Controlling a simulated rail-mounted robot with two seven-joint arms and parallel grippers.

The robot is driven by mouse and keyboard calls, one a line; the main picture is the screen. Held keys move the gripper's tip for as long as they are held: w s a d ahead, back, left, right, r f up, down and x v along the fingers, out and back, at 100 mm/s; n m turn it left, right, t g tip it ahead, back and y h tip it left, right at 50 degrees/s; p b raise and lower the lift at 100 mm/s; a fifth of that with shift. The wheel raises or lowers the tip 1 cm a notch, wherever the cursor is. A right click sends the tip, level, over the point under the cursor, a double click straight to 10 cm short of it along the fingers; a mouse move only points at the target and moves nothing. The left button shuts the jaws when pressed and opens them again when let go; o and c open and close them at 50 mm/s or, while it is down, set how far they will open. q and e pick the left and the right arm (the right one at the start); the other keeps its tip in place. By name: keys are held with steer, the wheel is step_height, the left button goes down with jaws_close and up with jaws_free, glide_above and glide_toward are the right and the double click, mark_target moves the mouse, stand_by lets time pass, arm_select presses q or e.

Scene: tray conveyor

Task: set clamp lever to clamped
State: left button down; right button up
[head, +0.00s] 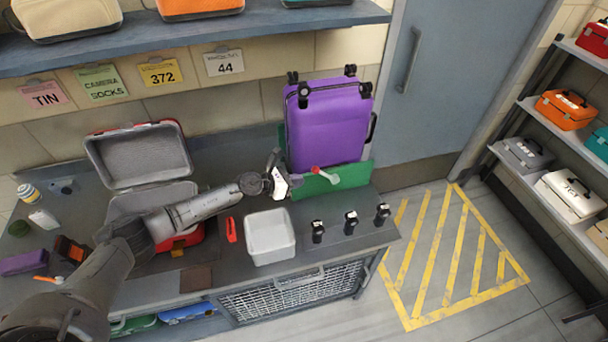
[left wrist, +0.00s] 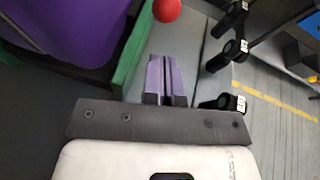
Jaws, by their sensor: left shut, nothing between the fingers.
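The clamp lever (head: 331,179) has a red knob (head: 315,169) and a pale arm, at the front green clamp plate (head: 345,180). A purple suitcase (head: 328,130) stands between the green plates with its wheels up. My left gripper (head: 295,181) is shut and empty, just left of the red knob in the head view. In the left wrist view its fingers (left wrist: 166,80) are together, and the red knob (left wrist: 167,9) is beyond their tips, apart from them. The lever's arm is mostly out of that view. My right gripper is not in view.
A white bin (head: 269,238) stands in front of the gripper. Several black upright pieces (head: 350,222) line the bench's right front. An open toolbox (head: 139,157) is at left, behind my left arm. A shelf (head: 190,43) overhangs the back.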

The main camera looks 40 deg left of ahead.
mark_target(325, 175)
arm_select(q)
steer(key=w, duration=0.1)
steer(key=w+d+r, duration=0.1)
steer(key=shift+w+r, duration=0.25)
steer(key=shift+w, duration=0.05)
steer(key=shift+a+p, duration=0.1)
steer(key=shift+p, duration=0.2)
